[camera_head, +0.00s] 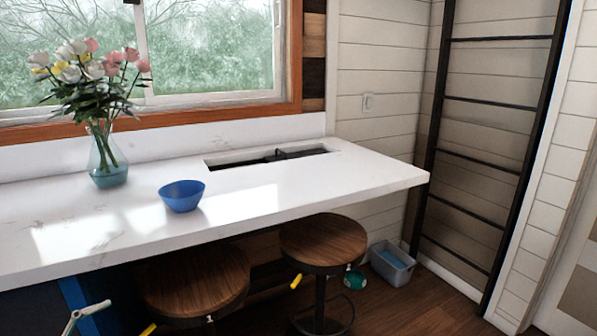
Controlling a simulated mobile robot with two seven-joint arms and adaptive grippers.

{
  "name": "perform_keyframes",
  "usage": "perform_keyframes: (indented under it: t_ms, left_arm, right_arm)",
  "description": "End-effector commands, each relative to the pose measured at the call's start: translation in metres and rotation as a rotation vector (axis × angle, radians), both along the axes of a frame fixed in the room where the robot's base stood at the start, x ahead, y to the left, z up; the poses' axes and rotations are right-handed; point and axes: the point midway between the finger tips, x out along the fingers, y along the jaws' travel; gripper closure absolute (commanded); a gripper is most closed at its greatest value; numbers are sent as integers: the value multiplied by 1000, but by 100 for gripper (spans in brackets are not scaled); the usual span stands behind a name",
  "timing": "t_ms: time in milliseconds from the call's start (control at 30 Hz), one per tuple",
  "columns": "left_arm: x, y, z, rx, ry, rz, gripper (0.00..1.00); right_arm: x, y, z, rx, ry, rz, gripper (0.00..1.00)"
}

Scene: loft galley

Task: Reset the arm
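Neither of my grippers shows in the head view, and I can make out no part of my arms with certainty. The white counter (300,181) runs along the window wall. A blue bowl (182,196) stands upright on it near the front edge. A clear vase (107,165) with bluish water holds pink, white and yellow flowers to the left of the bowl.
Two round wooden stools (324,243) (193,280) stand at the counter's front. A grey bin (392,265) and a small green item (354,279) are on the floor. A dark ladder (490,145) stands at the right. A pale forked object (84,315) at bottom left is unclear.

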Motion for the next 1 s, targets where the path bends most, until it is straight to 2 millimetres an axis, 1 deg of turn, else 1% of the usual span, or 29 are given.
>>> perform_keyframes:
  t_ms: [33, 67, 100, 167, 200, 267, 300, 367, 400, 467, 500, 600, 733, 833, 1000]
  left_arm:
    - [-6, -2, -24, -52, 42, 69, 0]
    - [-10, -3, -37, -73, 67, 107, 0]
    - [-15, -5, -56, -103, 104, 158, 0]
    - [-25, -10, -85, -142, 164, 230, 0]
    - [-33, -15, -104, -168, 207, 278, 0]
    - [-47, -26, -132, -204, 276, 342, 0]
    - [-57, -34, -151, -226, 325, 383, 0]
    - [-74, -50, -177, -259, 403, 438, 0]
    - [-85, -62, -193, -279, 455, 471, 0]
    - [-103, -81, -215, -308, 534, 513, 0]
    - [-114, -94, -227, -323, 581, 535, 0]
    - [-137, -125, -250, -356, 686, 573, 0]
    - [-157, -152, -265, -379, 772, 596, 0]
    - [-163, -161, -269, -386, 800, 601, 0]
    - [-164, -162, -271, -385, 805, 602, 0]
  right_arm:
    - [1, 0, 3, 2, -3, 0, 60]
    - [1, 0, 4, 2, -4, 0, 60]
    - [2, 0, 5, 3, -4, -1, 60]
    - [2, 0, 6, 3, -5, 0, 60]
    - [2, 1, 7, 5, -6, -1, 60]
    - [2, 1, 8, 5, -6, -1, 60]
    - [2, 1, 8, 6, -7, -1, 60]
    - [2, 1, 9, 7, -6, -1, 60]
    - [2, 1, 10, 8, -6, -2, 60]
    - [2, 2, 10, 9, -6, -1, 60]
    - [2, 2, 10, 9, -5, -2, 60]
    - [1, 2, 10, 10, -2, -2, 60]
    - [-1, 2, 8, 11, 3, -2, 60]
    - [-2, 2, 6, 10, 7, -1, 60]
    - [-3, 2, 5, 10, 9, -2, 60]
